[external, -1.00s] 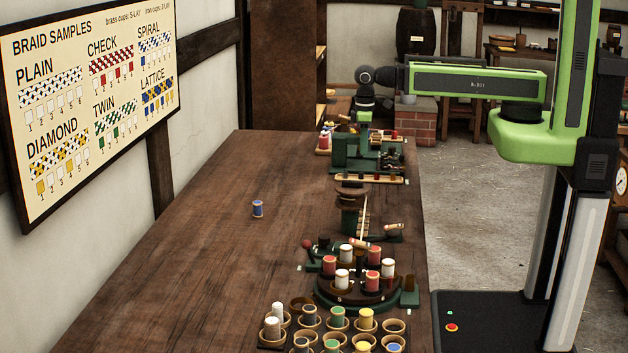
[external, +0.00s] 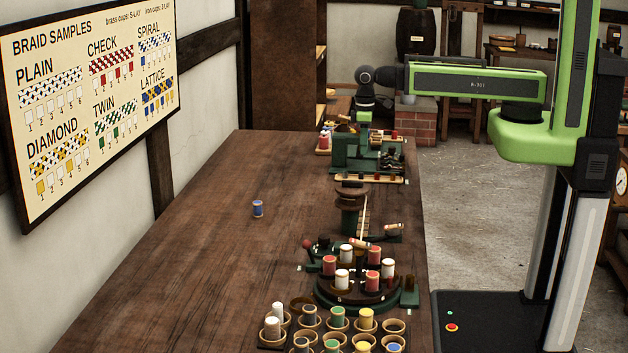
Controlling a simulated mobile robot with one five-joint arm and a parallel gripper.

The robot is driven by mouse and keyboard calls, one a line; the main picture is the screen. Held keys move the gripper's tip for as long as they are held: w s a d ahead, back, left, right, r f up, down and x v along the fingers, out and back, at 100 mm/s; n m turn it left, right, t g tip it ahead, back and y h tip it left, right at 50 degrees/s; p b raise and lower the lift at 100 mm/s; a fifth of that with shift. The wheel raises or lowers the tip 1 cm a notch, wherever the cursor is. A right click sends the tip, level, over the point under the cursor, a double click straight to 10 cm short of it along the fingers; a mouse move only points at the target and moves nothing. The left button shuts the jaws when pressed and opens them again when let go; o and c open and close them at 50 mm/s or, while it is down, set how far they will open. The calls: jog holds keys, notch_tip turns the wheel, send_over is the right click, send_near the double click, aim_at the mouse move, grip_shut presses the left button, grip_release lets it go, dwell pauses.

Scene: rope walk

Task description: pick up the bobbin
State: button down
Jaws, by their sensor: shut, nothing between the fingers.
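A small blue bobbin (external: 258,209) with pale ends stands upright and alone on the open part of the wooden bench (external: 190,260). Other bobbins, red and white, stand on the round green braiding base (external: 345,297) at the front right. My gripper (external: 364,108) hangs, small and dark, at the end of my green arm near the bench's far end. It is shut and empty, well behind, above and to the right of the blue bobbin. Its fingertips are hard to make out against the green machine behind.
A green machine (external: 352,152) stands at the far end, and a post with a round brown top (external: 351,195) is nearer. Cups (external: 393,326) with several coloured bobbins fill the front right. The bench's left and middle are clear around the blue bobbin. A braid sample board (external: 90,100) hangs on the left wall.

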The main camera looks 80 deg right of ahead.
jog(key=c, duration=2.1)
grip_release()
jog(key=shift+c, duration=0.2)
jog(key=o, duration=1.1)
